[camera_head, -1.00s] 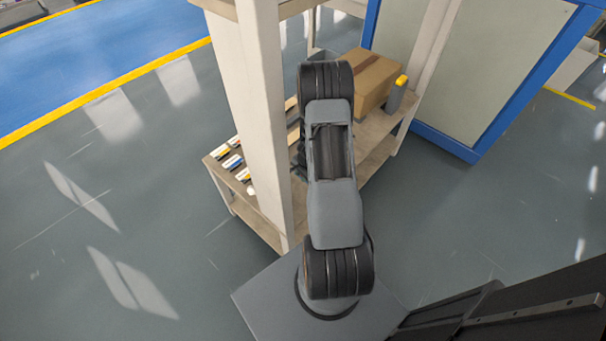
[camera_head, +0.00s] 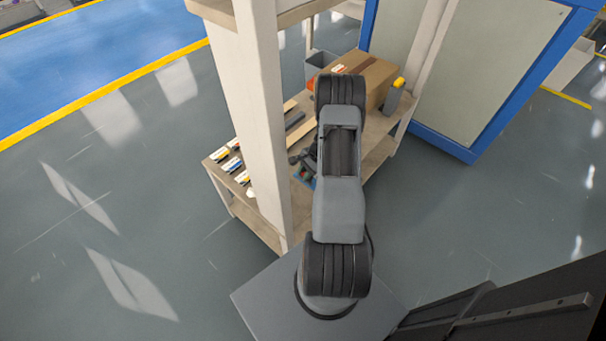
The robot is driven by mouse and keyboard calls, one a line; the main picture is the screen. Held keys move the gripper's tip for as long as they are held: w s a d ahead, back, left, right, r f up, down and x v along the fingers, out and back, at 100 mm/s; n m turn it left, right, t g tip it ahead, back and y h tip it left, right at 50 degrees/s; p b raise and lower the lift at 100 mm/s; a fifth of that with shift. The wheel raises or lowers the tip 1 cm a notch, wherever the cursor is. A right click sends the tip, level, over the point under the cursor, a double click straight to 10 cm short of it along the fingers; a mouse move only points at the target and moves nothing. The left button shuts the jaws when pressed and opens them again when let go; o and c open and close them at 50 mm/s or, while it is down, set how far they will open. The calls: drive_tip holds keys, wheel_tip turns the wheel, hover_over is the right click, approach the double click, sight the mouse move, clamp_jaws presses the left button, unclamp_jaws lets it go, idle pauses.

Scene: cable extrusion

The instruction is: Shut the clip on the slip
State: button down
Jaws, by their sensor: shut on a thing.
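My arm stands in the middle of the head view and hides much of the bench top behind it. A dark part that looks like my gripper (camera_head: 302,158) shows at the left of the arm, low over the bench. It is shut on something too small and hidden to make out. A small blue and red thing (camera_head: 305,175) lies just below it on the bench. Several small striped pieces (camera_head: 232,165), white with yellow, blue and red, lie in a row at the bench's left end. I cannot tell the clip or the slip apart with certainty.
A pale post (camera_head: 262,130) rises at the bench's front, left of my arm. A cardboard box (camera_head: 378,80) and a grey bottle with a yellow cap (camera_head: 394,97) stand at the back right. The wooden bench (camera_head: 375,150) has a lower shelf. A blue-framed panel stands behind.

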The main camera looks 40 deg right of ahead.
drive_tip(key=y+b, duration=0.2)
drive_tip(key=d+y+b, duration=0.1)
drive_tip(key=y+b, duration=0.1)
drive_tip(key=d+f+y+b, duration=0.1)
drive_tip(key=y+b, duration=0.1)
drive_tip(key=b, duration=0.1)
drive_tip(key=shift+w+d+f+m+g, duration=0.1)
drive_tip(key=shift+w+d+m+g, duration=0.2)
drive_tip(key=shift+m, duration=0.1)
drive_tip(key=y+b, duration=0.1)
drive_tip(key=b, duration=0.1)
drive_tip(key=y+b, duration=0.2)
drive_tip(key=shift+d+f, duration=0.1)
drive_tip(key=shift+d, duration=0.3)
drive_tip(key=shift+y+b, duration=0.3)
drive_tip(key=shift+d+m+y, duration=0.1)
drive_tip(key=shift+m+y, duration=0.2)
drive_tip(key=c, duration=1)
unclamp_jaws()
drive_tip(key=shift+b, duration=0.3)
